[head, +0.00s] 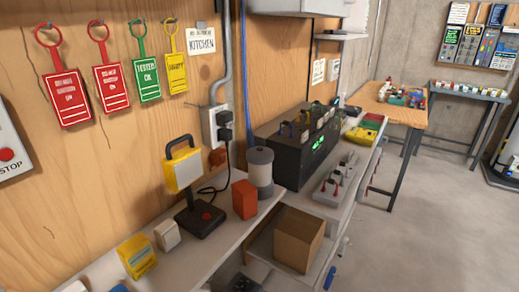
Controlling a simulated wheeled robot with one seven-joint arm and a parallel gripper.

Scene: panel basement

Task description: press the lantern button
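A yellow lantern (184,168) with a black carry handle stands upright on the shelf near the wooden wall, left of the picture's centre. It sits on a dark base, and a small round red button (207,216) shows on the top of that base. Nothing covers the button in the head view. Whether the lamp is lit cannot be told. My gripper is not in view.
An orange-red box (244,199) and a grey cylinder (259,172) stand right of the lantern; a white block (167,235) and yellow item (137,256) stand left. A red STOP button (6,155) is on the wall. Open floor (405,235) lies right.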

